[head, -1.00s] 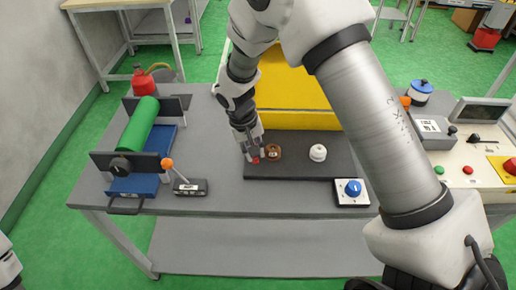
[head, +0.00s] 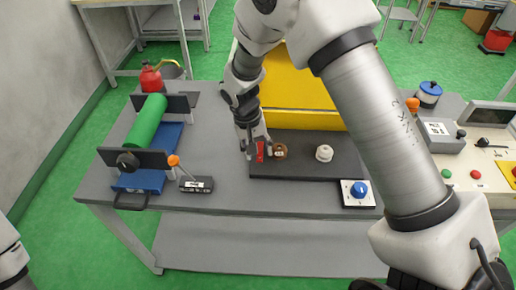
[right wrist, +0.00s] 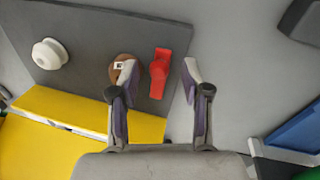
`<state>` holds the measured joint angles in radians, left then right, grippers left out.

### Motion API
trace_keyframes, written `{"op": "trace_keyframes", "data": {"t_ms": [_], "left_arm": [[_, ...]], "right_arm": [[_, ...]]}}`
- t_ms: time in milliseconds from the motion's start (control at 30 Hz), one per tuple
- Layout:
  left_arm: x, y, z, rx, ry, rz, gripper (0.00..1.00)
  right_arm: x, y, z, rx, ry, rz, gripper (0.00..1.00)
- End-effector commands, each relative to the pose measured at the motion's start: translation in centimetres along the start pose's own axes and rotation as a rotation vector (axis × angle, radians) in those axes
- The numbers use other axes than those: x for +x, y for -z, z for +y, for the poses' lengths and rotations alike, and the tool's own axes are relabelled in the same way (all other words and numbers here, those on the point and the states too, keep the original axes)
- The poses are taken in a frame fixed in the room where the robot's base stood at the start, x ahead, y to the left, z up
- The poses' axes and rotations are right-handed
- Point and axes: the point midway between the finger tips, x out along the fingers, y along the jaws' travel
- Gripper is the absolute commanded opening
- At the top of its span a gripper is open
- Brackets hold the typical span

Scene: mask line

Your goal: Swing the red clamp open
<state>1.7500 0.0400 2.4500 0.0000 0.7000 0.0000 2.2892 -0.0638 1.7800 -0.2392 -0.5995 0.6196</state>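The red clamp (head: 260,152) stands at the left end of the dark board (head: 300,171). It also shows in the right wrist view (right wrist: 159,75) as a narrow upright red piece. My right gripper (head: 258,149) reaches down over it from behind. In the right wrist view its two fingers (right wrist: 160,84) are apart, one on each side of the clamp, with the left finger overlapping a brown round part (right wrist: 115,67) with a white label. Gaps show between the clamp and both fingers. My left gripper is out of view; only part of my left arm shows at the lower left edge.
A white knob (head: 324,153) stands right of the brown part. A blue dial box (head: 358,192) sits at the table's front edge. A yellow box (head: 300,105) stands behind the board. A green roller (head: 147,120) and an orange-tipped lever (head: 174,162) are left.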

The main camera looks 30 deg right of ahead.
Motion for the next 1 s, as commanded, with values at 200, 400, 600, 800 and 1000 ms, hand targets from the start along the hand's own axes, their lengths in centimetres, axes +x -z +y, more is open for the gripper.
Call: {"op": "trace_keyframes", "data": {"t_ms": [200,400,600,800,1000], "left_arm": [[0.0,0.0,0.0,0.0,0.0,0.0,0.4],[0.0,0.0,0.0,0.0,0.0,0.0,0.4],[0.0,0.0,0.0,0.0,0.0,0.0,0.4],[0.0,0.0,0.0,0.0,0.0,0.0,0.4],[0.0,0.0,0.0,0.0,0.0,0.0,0.4]], "right_arm": [[-0.2,0.0,0.0,0.0,0.0,0.001,0.47],[-3.3,0.1,0.0,0.0,0.001,0.005,0.47],[-8.5,0.1,-0.1,0.001,0.001,0.005,0.47],[-11.6,0.1,-0.1,0.0,0.0,0.0,0.47],[-12.0,0.1,-0.1,-0.001,-0.001,-0.001,0.47]]}}
